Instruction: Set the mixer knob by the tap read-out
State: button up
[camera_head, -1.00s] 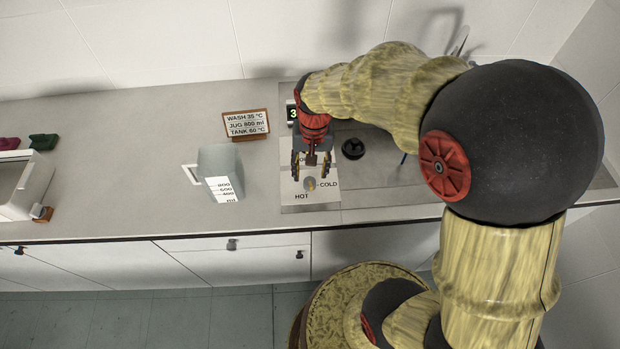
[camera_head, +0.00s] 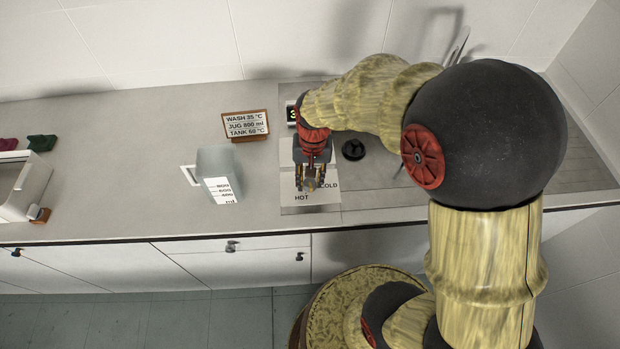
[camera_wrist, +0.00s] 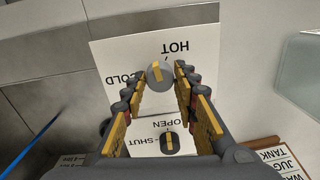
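The mixer knob (camera_wrist: 160,74) is grey with a yellow bar, on a white plate marked HOT and COLD (camera_wrist: 120,55). Its bar lies roughly along the direction of the HOT mark in the wrist view, tilted slightly. My gripper (camera_wrist: 160,78) is open, with one finger on each side of the knob; whether they touch it I cannot tell. In the head view my gripper (camera_head: 310,186) hides the knob. A card (camera_head: 246,125) reads WASH 35 °C, JUG 800 ml, TANK 60 °C.
A second, dark knob (camera_wrist: 170,143) with a yellow bar sits by OPEN and SHUT marks. A clear jug (camera_head: 217,170) with a volume scale stands left of the plate. A black round piece (camera_head: 353,149) is to its right.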

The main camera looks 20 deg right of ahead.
jog(key=c, duration=0.6)
jog(key=shift+r+n+p, duration=0.1)
jog(key=shift+n+p, duration=0.3)
jog(key=shift+n, duration=0.1)
jog(key=shift+n+p, duration=0.3)
jog(key=shift+n, duration=0.4)
jog(key=o, duration=1.1)
